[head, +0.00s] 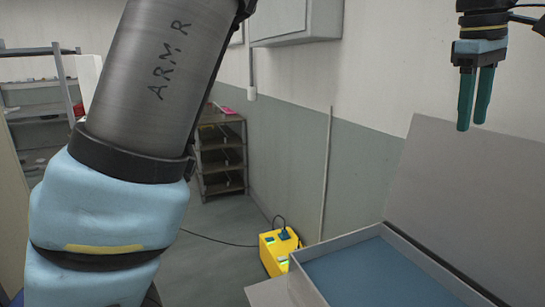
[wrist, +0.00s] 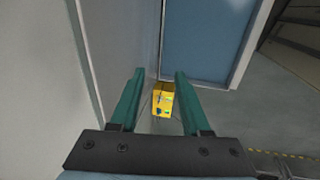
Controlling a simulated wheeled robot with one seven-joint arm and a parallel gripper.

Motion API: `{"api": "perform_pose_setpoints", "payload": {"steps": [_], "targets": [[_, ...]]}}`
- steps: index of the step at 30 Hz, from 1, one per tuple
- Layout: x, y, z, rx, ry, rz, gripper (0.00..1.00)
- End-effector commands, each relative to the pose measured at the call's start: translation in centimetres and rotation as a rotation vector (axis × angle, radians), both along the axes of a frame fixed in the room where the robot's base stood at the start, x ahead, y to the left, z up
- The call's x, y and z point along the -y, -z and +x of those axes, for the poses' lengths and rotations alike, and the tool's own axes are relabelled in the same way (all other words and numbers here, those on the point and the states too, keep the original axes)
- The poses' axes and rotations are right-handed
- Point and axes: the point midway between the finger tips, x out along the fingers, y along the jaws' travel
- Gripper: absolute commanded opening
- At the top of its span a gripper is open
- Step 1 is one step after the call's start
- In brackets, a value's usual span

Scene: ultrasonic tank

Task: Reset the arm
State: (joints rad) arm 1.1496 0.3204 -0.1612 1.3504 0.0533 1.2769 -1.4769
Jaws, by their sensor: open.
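My gripper (head: 475,97) hangs at the upper right in the head view, its two green fingers pointing down. In the wrist view my gripper (wrist: 158,76) shows its two fingers spread apart with nothing held between them. My arm, marked "ARM R", fills the left of the head view. The gripper is in the air above the blue-floored tank (head: 400,245), apart from it. The tank's blue inside also shows in the wrist view (wrist: 208,40).
A yellow box (head: 279,250) with a dark cable stands on the floor left of the tank. A dark shelf rack (head: 221,155) stands against the back wall. A grey upright panel (head: 475,195) rises behind the tank. A wall cabinet (head: 295,20) hangs at the top.

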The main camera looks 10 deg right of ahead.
Motion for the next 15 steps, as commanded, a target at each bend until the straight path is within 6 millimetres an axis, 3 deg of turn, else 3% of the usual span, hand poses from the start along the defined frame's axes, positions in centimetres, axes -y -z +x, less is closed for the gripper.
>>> {"api": "perform_pose_setpoints", "payload": {"steps": [8, 11, 15], "targets": [[-3.8, 3.2, 5.7, 0.026, 0.023, 0.02, 0.47], [-6.0, 4.8, 8.4, 0.038, 0.037, 0.031, 0.47], [-11.0, 7.8, 12.8, 0.058, 0.061, 0.052, 0.47]]}}
